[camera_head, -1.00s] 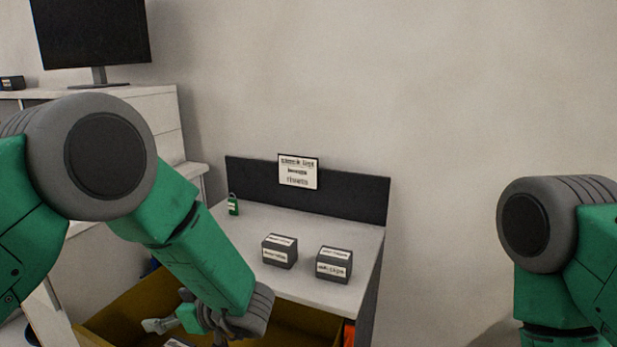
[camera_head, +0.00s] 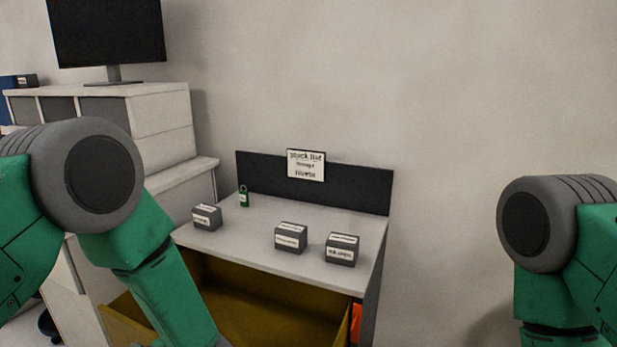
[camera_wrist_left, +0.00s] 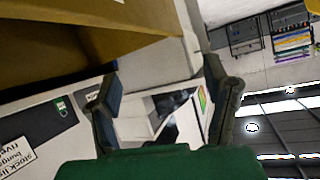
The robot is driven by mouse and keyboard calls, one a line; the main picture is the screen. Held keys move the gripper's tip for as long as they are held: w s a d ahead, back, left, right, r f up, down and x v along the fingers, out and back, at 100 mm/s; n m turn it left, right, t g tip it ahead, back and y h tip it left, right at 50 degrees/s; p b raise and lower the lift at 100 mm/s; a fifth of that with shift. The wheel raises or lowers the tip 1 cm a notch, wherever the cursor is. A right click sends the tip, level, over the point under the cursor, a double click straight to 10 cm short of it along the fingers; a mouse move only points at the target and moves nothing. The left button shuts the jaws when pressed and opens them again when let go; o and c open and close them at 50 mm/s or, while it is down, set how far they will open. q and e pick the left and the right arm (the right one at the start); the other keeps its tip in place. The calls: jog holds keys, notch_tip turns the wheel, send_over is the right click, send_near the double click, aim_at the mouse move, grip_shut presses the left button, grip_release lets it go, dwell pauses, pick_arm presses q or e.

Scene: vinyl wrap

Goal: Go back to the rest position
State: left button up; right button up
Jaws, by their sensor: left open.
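My left arm comes in from the left in the head view, bent downward over the open drawer, and its gripper is below the frame there. In the left wrist view my left gripper (camera_wrist_left: 160,110) is open, with nothing between its fingers. My right arm is at the right edge of the head view; its gripper is out of frame. Three dark labelled boxes stand on the grey desk (camera_head: 250,245): a left one (camera_head: 207,217), a middle one (camera_head: 291,238) and a right one (camera_head: 341,249).
The yellow-brown drawer (camera_head: 240,310) under the desk is pulled open. A green padlock-like item (camera_head: 244,197) stands at the desk's back left. A sign (camera_head: 306,165) is on the dark back panel (camera_head: 360,190). A white cabinet (camera_head: 160,125) with a monitor (camera_head: 105,30) stands at left.

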pick_arm(q)
jog(key=s+a+f+m+h, duration=0.1)
jog(key=s+f+m+h, duration=0.3)
jog(key=s+f, duration=0.35)
jog(key=s+d+f+m+g+h+b, duration=0.1)
jog(key=s+f+m+g+h, duration=0.2)
jog(key=s, duration=1.1)
jog(key=s+d+f+m+g+h, duration=0.1)
jog(key=s+f+m+g+h, duration=0.3)
jog(key=s, duration=1)
notch_tip(320, 180, down, 20)
jog(key=w+d+n+b, duration=0.1)
jog(key=w+b, duration=0.1)
jog(key=b, duration=1.8)
jog(key=shift+w+y, duration=0.25)
jog(key=shift+y, duration=0.15)
